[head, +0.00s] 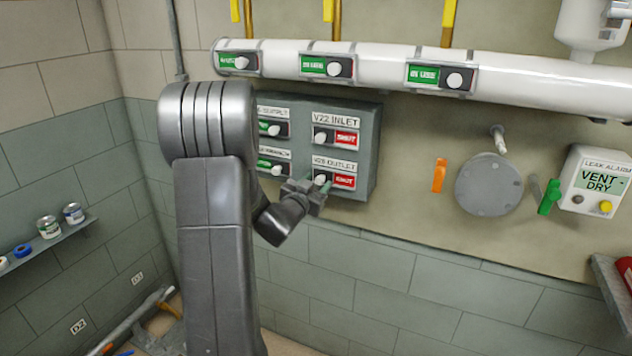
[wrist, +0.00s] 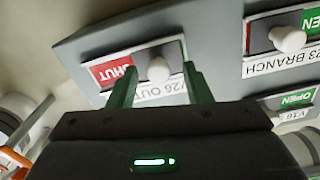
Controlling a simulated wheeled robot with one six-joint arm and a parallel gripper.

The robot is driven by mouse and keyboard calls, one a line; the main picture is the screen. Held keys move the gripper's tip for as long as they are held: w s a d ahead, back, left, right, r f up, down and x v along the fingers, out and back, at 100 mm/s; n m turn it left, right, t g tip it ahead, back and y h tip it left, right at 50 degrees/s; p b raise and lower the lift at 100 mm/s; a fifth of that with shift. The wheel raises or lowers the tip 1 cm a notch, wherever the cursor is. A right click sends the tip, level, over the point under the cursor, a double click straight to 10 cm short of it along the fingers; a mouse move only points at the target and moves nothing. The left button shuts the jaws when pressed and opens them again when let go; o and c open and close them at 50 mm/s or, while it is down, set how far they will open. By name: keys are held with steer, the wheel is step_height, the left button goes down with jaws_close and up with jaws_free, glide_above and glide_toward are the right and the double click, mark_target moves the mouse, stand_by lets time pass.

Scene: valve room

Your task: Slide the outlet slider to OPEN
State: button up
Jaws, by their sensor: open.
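The outlet slider is in the lower right of the grey panel (head: 368,150), under a label reading V26 OUTLET or similar. Its white knob (head: 320,179) sits at the left end of its slot, and the red SHUT plate (head: 344,182) shows to the right. My gripper (head: 325,186) is open in front of it. In the wrist view, which is turned upside down, the knob (wrist: 158,69) appears between the two green fingers, with a gap on each side. I cannot tell how deep the fingers reach around it. The fingers hide part of the label.
The V22 INLET slider (head: 334,138), also showing SHUT, is just above. Two sliders showing green are to its left, partly behind my arm. A white pipe (head: 380,68) with IN USE sliders runs above. A round cover (head: 489,185) and leak alarm (head: 598,185) are right.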

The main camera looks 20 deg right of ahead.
steer(key=shift+d, duration=0.2)
steer(key=shift+c, duration=0.3)
jaws_close()
steer(key=shift+s+d+f+b, duration=0.1)
steer(key=shift+s+d+b, duration=0.15)
steer(key=shift+b, duration=0.2)
steer(key=s+d+b, duration=0.1)
steer(key=s, duration=0.1)
steer(key=s+d+b, duration=0.1)
steer(key=d+b, duration=0.1)
steer(key=shift+s, duration=0.4)
steer(key=shift+s+d+b, duration=0.25)
steer(key=shift+b, duration=0.1)
